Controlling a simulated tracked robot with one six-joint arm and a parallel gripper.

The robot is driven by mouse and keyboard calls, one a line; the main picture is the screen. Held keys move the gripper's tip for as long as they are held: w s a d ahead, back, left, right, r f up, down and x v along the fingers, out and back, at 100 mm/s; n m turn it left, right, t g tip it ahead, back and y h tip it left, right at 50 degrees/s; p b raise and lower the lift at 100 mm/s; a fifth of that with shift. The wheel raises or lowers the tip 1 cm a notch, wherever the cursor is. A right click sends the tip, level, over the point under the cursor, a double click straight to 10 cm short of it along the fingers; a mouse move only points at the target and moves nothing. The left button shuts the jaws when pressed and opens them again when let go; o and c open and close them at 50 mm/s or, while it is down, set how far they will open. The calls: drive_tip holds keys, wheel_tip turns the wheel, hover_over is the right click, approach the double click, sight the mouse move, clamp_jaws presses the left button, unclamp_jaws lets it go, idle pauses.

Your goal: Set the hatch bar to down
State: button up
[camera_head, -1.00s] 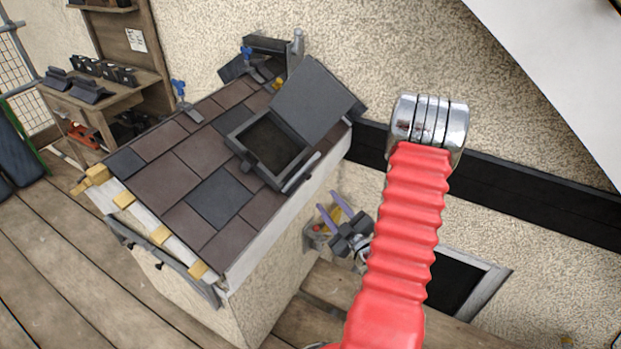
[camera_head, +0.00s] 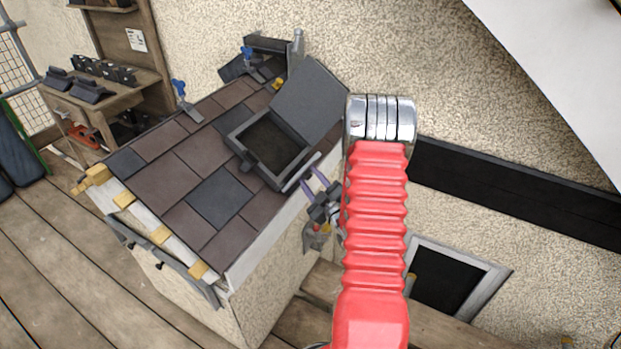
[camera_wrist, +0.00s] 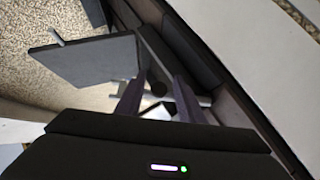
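The roof hatch (camera_head: 268,148) is a dark square frame on the tiled roof. Its grey lid (camera_head: 312,98) stands open, tilted up on the far side; the lid also shows in the wrist view (camera_wrist: 90,62). The hatch bar (camera_head: 300,173) is a light grey bar along the frame's near right edge, by the roof's edge. My gripper (camera_head: 313,178) has its purple fingers parted at the bar, partly hidden behind my red arm. In the wrist view the fingers (camera_wrist: 158,98) are apart, with light grey metal partly visible between and beyond them. I cannot tell whether they touch the bar.
Blue-handled clamps (camera_head: 181,98) stand on the roof's upper left side. A wooden shelf (camera_head: 133,85) with dark tiles is at the back left. A grey-framed opening (camera_head: 490,290) is in the wall at right. The plank floor at left is mostly clear.

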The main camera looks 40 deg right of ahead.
drive_tip(key=shift+w, duration=0.1)
drive_tip(key=shift+c, duration=0.3)
clamp_jaws()
